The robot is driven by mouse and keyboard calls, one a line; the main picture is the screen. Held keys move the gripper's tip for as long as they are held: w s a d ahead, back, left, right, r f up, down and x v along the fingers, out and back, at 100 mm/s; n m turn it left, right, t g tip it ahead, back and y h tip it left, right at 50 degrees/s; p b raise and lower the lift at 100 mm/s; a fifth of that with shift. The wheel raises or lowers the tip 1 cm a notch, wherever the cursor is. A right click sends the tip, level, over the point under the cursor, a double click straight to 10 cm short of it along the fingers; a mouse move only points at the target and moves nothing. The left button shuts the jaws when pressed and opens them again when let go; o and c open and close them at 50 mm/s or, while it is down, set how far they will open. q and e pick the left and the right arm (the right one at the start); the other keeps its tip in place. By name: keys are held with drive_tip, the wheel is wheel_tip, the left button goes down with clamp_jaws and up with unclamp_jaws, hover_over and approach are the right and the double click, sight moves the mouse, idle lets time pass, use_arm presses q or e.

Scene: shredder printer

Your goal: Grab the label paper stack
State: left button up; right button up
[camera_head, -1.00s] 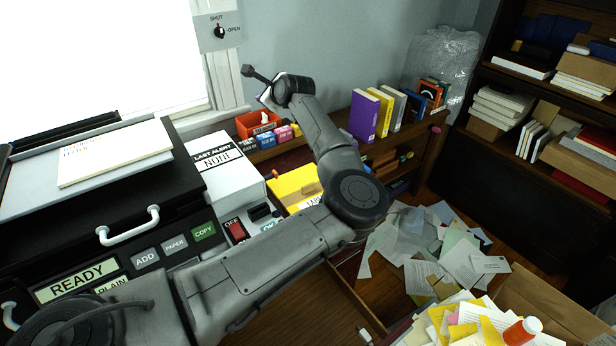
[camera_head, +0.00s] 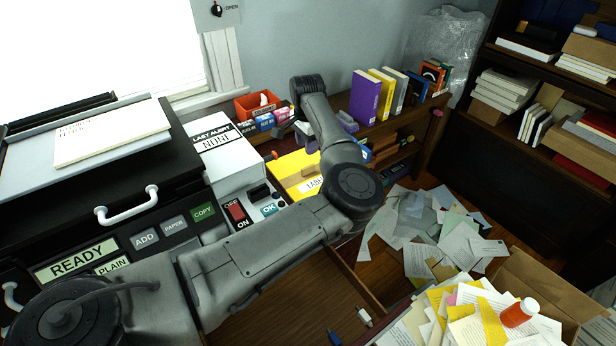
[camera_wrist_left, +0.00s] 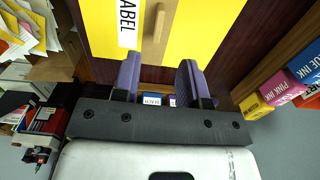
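The label paper stack (camera_head: 292,170) is yellow, with a white label partly reading "LABEL", and lies on the desk beside the printer. In the left wrist view the yellow stack (camera_wrist_left: 205,30) fills the top, with a brown tab (camera_wrist_left: 158,22) on its face. My left gripper (camera_wrist_left: 160,68) is open and empty, its two purple fingers apart and pointing toward the tab. The tab lies beyond the fingertips, roughly in line with the gap. In the head view my arm hides most of the gripper and part of the stack. My right gripper is not in view.
The black printer (camera_head: 110,185) stands left, with a white "LAST ALERT" box (camera_head: 215,150) next to it. An orange bin (camera_head: 258,104) and ink boxes (camera_head: 262,122) stand behind the stack. Upright books (camera_head: 366,98) stand to the right. Loose papers (camera_head: 430,230) cover the floor.

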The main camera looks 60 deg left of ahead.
sight(308, 167)
use_arm(q)
wheel_tip(308, 167, down, 5)
drive_tip(key=shift+r+b, duration=0.2)
drive_tip(key=shift+b, duration=0.15)
drive_tip(key=shift+d+f+b, duration=0.1)
drive_tip(key=shift+f+b, duration=0.8)
drive_tip(key=shift+f, duration=1.75)
drive_tip(key=shift+w, duration=0.1)
drive_tip(key=shift+c, duration=0.2)
clamp_jaws()
